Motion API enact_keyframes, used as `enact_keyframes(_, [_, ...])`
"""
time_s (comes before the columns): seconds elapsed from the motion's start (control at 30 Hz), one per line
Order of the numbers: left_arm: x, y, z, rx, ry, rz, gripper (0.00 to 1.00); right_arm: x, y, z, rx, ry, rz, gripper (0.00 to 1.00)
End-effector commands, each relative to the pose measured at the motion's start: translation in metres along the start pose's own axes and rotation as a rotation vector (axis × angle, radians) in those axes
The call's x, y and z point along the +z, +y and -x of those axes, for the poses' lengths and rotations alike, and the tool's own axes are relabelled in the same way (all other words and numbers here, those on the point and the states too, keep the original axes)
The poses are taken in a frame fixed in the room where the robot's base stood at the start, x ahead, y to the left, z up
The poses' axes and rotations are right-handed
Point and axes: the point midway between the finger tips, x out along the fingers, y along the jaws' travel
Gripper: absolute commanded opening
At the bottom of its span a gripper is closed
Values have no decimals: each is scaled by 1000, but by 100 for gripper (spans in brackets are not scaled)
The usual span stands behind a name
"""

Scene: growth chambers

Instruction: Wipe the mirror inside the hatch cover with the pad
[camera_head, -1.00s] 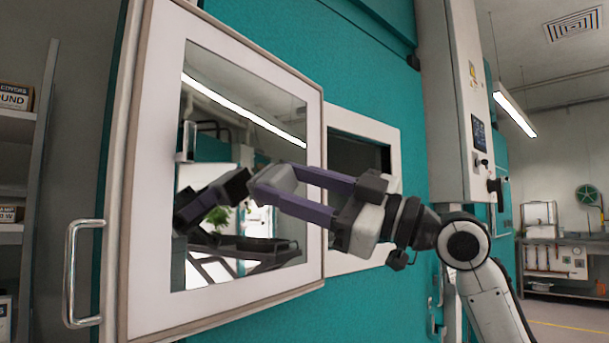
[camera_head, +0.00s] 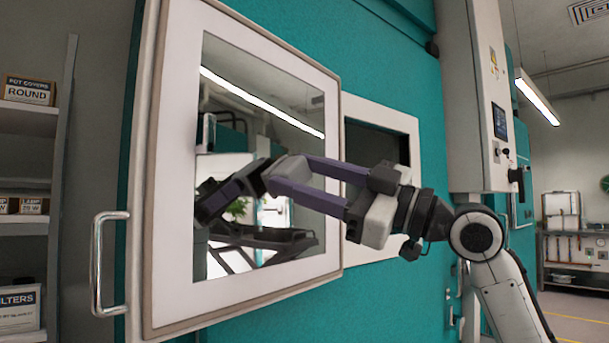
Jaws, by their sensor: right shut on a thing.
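The hatch cover (camera_head: 172,200) stands open at the left, with a white inner frame and a metal handle. Its mirror (camera_head: 285,92) fills the middle of the inner face and reflects a lamp, my arm and a plant. My right gripper (camera_head: 287,180) comes in from the right with long purple fingers. It is shut on the light grey pad (camera_head: 289,167), held at the mirror's surface near its middle. I cannot tell whether the pad touches the glass. My left gripper is not in view.
The hatch opening (camera_head: 375,150) is in the teal chamber wall (camera_head: 400,80) behind the cover. A white control column (camera_head: 478,90) stands right of it. Shelves with boxes (camera_head: 27,90) are at the far left, and a workbench (camera_head: 575,245) is at the far right.

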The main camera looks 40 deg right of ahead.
Motion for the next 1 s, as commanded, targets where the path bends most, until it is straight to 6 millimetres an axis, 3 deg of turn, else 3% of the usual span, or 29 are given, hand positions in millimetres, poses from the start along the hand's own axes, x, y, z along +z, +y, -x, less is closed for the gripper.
enact_keyframes(1.0, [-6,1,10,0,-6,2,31,8,0,-19,0,-1,-1,25])
